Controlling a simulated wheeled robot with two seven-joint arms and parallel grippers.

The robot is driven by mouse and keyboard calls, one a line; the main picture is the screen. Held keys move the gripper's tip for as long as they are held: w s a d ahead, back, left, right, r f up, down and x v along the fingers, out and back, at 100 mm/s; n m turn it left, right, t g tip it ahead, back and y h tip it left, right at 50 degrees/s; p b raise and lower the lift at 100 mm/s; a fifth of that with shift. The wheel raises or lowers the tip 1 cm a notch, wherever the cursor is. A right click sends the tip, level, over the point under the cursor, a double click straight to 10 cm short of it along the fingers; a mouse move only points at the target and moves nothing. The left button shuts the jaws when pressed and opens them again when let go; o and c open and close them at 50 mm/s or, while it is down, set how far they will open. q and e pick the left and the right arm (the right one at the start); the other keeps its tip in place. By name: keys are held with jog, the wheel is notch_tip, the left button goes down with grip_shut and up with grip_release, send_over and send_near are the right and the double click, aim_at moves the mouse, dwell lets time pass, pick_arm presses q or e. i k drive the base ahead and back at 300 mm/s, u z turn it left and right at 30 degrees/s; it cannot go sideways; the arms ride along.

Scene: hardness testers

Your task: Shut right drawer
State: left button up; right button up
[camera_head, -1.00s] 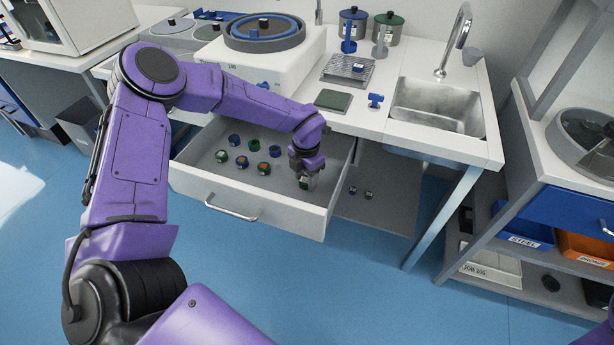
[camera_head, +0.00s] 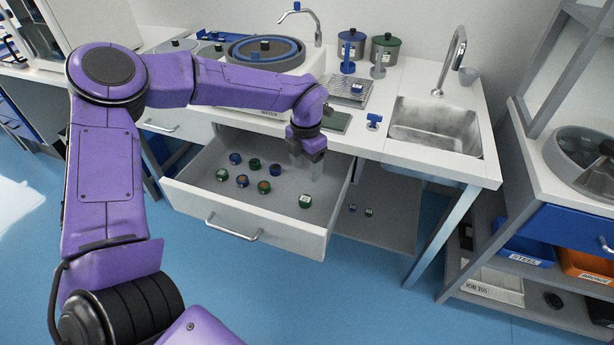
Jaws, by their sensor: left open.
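The right drawer (camera_head: 240,214) under the white bench is pulled well out, its metal handle (camera_head: 232,230) on the front panel. Inside lie several small round samples, green, blue and orange-topped, grouped toward the left. One green sample with a pale top (camera_head: 305,201) stands apart at the right of the drawer floor. My left gripper (camera_head: 308,172) is open and points down over the back right of the drawer, above and behind that sample. It is apart from the handle. My right gripper is not in view.
A closed drawer with its own handle (camera_head: 161,126) is to the left, partly behind my arm. The bench carries a polishing wheel (camera_head: 264,50), jars and a sink (camera_head: 434,127). A shelf unit with a steel bin (camera_head: 524,249) stands right. Blue floor before the drawer is clear.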

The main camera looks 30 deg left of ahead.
aim_at(275, 217)
jog(key=u, duration=1.8)
